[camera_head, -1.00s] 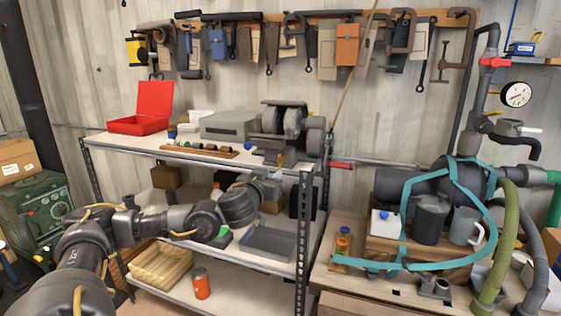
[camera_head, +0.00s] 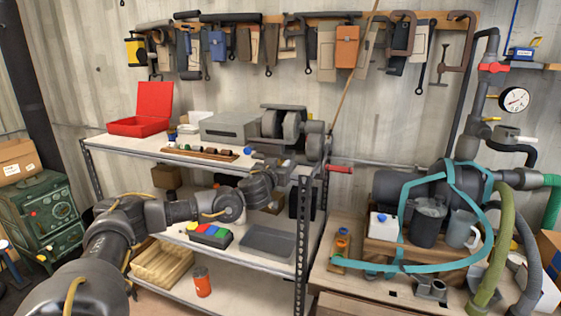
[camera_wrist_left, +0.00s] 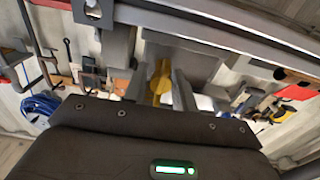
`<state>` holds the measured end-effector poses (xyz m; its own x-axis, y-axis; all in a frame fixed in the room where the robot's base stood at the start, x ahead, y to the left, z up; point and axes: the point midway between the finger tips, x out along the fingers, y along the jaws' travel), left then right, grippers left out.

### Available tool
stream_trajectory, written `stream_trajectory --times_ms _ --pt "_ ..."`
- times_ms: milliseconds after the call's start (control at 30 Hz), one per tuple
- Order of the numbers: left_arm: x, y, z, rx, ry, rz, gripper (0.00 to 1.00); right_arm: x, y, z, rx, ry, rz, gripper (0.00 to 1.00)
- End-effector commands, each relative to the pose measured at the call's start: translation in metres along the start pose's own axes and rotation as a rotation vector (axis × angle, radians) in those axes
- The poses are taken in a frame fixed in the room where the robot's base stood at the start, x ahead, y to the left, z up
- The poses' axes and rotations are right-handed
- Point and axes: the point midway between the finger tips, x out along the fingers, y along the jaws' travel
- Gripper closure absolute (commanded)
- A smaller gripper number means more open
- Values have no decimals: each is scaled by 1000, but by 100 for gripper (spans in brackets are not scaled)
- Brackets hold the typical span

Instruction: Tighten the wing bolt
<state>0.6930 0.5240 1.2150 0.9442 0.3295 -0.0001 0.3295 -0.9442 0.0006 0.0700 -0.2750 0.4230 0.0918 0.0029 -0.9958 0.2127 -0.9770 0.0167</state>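The yellow wing bolt (camera_wrist_left: 161,82) shows in the left wrist view, between the two grey fingers of my left gripper (camera_wrist_left: 160,90). The fingers stand apart on either side of it; whether they touch it is hard to tell. In the head view my left gripper (camera_head: 284,164) is up at the front edge of the upper shelf, just below the dark bench grinder (camera_head: 290,128). The bolt is hidden there by the gripper. My right gripper is not in view.
The upper shelf (camera_head: 175,152) also bears an open red box (camera_head: 143,118), a grey box (camera_head: 230,126) and a wooden strip of small parts. The lower shelf has a grey tray (camera_head: 268,242) under my arm. A black shelf post (camera_head: 304,230) stands right of the gripper.

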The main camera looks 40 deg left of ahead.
Motion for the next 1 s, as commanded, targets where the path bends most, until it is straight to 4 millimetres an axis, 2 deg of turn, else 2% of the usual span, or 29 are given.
stream_trajectory --times_ms 333,567,1000 --pt "5 0 0 1 0 0 73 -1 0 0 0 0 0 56" --pt "5 0 0 1 0 0 100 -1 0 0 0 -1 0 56" --pt "4 0 3 71 -2 -1 100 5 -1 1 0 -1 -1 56"
